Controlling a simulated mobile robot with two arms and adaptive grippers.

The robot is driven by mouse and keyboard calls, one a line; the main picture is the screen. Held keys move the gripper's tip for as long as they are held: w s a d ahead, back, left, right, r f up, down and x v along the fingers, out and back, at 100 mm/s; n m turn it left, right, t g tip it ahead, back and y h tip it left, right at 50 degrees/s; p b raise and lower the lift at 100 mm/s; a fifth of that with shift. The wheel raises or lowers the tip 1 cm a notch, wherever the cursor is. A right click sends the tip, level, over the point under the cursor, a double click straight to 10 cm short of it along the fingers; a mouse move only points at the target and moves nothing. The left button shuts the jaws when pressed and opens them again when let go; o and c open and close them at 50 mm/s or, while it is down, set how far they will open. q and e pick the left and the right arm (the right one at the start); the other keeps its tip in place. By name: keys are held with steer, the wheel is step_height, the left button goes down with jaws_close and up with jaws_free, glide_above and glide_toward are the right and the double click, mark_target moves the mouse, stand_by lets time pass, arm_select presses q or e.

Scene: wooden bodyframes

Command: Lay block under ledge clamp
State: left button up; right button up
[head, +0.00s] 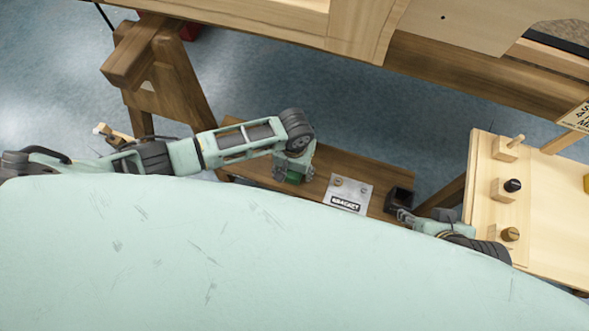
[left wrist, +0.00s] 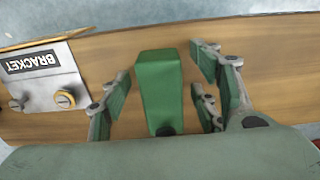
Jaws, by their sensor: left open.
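A green block (left wrist: 158,85) lies on a wooden plank in the left wrist view. My left gripper (left wrist: 160,98) is open, with its fingers on both sides of the block and gaps between. In the head view the green block (head: 293,177) shows only partly below my left gripper (head: 292,166). I cannot pick out a ledge clamp for certain.
The wooden plank (head: 376,172) holds the black box (head: 399,199) at its right end. A pale wooden board (head: 545,215) with several small mounted pegs stands at the right. A trestle (head: 165,85) and a large wooden frame (head: 300,22) stand behind.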

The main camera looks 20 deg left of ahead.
arm_select(q)
steer(key=shift+r, duration=0.1)
step_height(320, 180, up, 23)
stand_by(0.8)
